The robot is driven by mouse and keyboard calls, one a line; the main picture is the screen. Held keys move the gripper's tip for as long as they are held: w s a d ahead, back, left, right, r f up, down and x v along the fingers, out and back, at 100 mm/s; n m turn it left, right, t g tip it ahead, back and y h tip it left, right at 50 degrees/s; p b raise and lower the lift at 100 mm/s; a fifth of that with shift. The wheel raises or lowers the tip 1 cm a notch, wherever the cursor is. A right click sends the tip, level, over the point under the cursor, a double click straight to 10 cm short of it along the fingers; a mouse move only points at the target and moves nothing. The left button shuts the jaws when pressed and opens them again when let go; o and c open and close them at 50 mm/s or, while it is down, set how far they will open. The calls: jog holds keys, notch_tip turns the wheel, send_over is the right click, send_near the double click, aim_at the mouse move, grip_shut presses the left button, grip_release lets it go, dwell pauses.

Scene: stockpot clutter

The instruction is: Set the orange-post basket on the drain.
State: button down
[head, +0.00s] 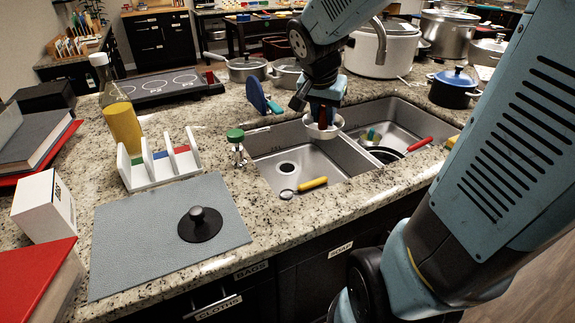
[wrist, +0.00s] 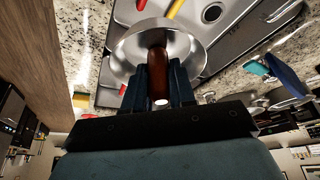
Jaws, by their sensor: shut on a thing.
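My gripper (head: 322,110) hangs over the divider between the two sink basins. It is shut on the orange-brown post (wrist: 159,70) of a metal basket (head: 323,130). In the wrist view the basket's round, shallow bowl (wrist: 128,52) surrounds the post just beyond my fingers (wrist: 159,85). The basket is held in the air, above the sink. The drain (head: 286,168) is a dark round hole in the floor of the left basin, to the left of and below the basket. It also shows at the top of the wrist view (wrist: 212,13).
A yellow-handled utensil (head: 312,184) lies in the left basin near the drain. The right basin holds a black pan (head: 386,155) with a red handle. A green-topped metal item (head: 236,138) stands on the counter left of the sink. A faucet (head: 378,40) rises behind.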

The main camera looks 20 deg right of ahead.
jog(key=shift+w, duration=0.1)
jog(key=shift+w+d+f, duration=0.1)
jog(key=shift+w+f, duration=0.05)
jog(key=shift+f, duration=0.1)
jog(key=w+f+n+y, duration=0.1)
jog(key=w+f+n, duration=0.1)
jog(key=w+f, duration=0.6)
jog(key=w+a+f+n+y, duration=0.1)
jog(key=w+f+n, duration=0.2)
jog(key=w+f, duration=0.5)
jog(key=w+a+f+n+t, duration=0.1)
jog(key=w+f+n, duration=0.2)
jog(key=w+f, duration=0.5)
jog(key=shift+w+a+f+y, duration=0.1)
jog(key=shift+w+f+y, duration=0.1)
jog(key=shift+f, duration=0.5)
jog(key=shift+w+a+f+y, duration=0.1)
jog(key=shift+f+y, duration=0.1)
jog(key=shift+f, duration=0.45)
jog(key=shift+w+f, duration=0.2)
jog(key=shift+f, duration=1.55)
